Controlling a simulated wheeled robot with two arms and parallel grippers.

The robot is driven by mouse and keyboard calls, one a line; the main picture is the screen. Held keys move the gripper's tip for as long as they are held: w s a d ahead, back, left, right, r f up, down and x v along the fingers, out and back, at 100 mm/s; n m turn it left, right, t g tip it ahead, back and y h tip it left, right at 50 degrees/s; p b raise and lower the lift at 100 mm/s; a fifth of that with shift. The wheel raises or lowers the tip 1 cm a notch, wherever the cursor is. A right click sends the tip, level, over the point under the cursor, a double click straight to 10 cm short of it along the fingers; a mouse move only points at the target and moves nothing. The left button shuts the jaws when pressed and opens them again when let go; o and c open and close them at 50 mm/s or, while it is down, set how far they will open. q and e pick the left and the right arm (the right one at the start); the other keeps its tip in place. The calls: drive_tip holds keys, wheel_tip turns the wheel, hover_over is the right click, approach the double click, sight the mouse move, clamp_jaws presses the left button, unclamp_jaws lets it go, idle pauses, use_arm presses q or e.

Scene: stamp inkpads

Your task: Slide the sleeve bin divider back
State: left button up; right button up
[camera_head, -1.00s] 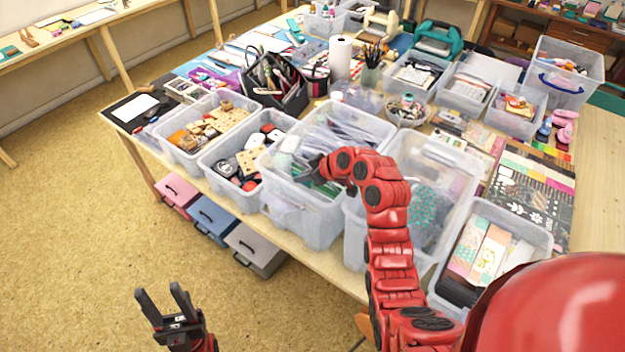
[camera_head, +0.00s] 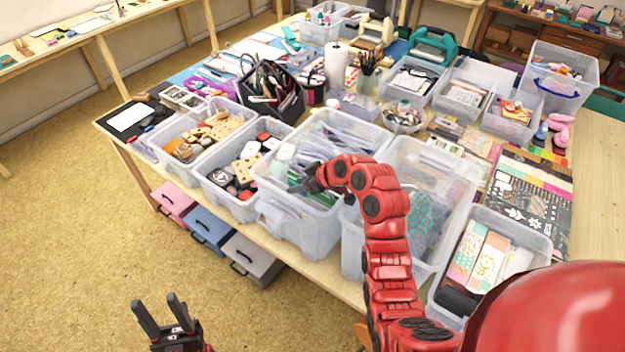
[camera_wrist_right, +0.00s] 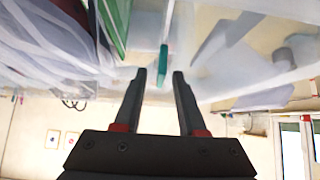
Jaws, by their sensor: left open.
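The sleeve bin (camera_head: 300,225) is a clear plastic box at the table's front edge, filled with clear sleeves. My right gripper (camera_head: 306,182) reaches down over its front part. In the right wrist view a narrow teal strip (camera_wrist_right: 163,58), possibly the divider's edge, lies just ahead of the gap between my fingertips (camera_wrist_right: 159,74). The fingers are apart, with clear space on both sides of the strip. A dark green panel (camera_wrist_right: 118,25) stands to the left among the sleeves. My left gripper (camera_head: 160,312) is open and empty, low over the floor, away from the table.
A bin of stamps (camera_head: 220,197) stands close on the left and another clear bin (camera_head: 432,172) close on the right. A black tool caddy (camera_head: 285,104) and a paper roll (camera_head: 336,65) stand behind. Floor space in front of the table at left is free.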

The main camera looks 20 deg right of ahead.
drive_tip(key=v, duration=1.7)
drive_tip(key=shift+f, duration=0.1)
